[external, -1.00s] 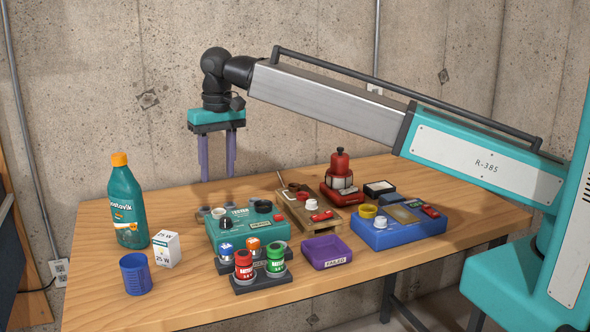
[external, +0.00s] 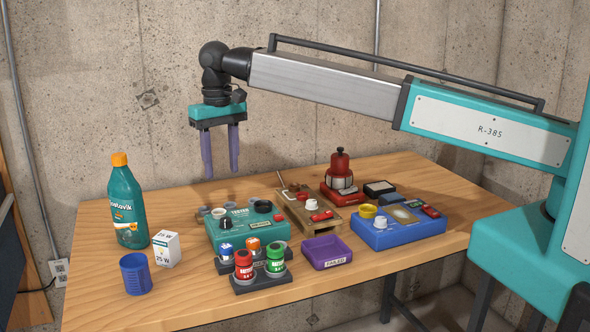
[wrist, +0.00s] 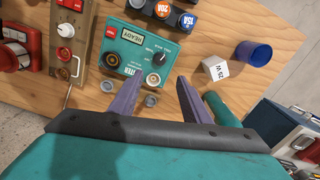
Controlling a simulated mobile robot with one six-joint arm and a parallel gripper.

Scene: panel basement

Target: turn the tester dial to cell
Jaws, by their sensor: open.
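The teal tester box (external: 250,229) sits near the middle of the wooden table. In the wrist view the tester (wrist: 138,52) shows a label reading READY, a black dial (wrist: 134,37) and two round sockets. The dial's pointer setting is too small to read. In the external view the dial (external: 226,223) is at the tester's left front. My gripper (external: 221,176) is open and empty, above the table behind the tester, fingers pointing down. In the wrist view my gripper's fingers (wrist: 154,91) reach beside the tester, touching nothing I can make out.
A purple tray (external: 327,252), a battery holder (external: 261,281) with red and green cells, and a blue device (external: 398,226) stand around the tester. A teal bottle (external: 127,205), a white bulb box (external: 166,249) and a blue cup (external: 135,273) stand at left.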

